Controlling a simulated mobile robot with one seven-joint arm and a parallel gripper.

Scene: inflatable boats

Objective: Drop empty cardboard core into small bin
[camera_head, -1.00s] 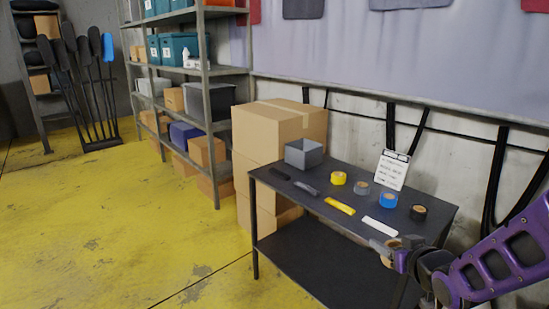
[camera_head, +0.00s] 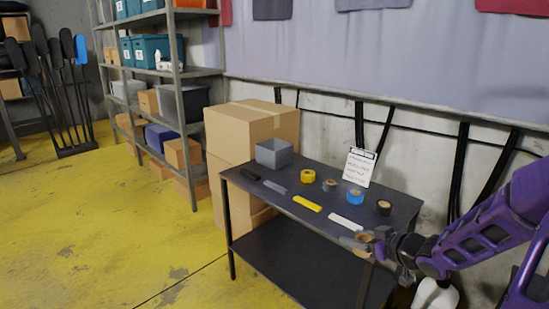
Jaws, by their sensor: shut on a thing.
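The small grey open bin (camera_head: 274,155) stands upright at the far left corner of the dark table (camera_head: 330,204). A brown cardboard core (camera_head: 363,237) is at the table's front right edge, between the fingers of my gripper (camera_head: 366,241). My gripper is shut on the core and partly hides it. The gripper is well to the right of the bin and nearer to me. The inside of the bin shows only in part.
Yellow tape (camera_head: 307,176), grey tape (camera_head: 329,185), blue tape (camera_head: 355,196) and black tape (camera_head: 384,207) line the tabletop, with flat tools in front. A printed sign (camera_head: 360,166) stands behind. Cardboard boxes (camera_head: 240,132) are stacked behind the bin. Open yellow floor lies left.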

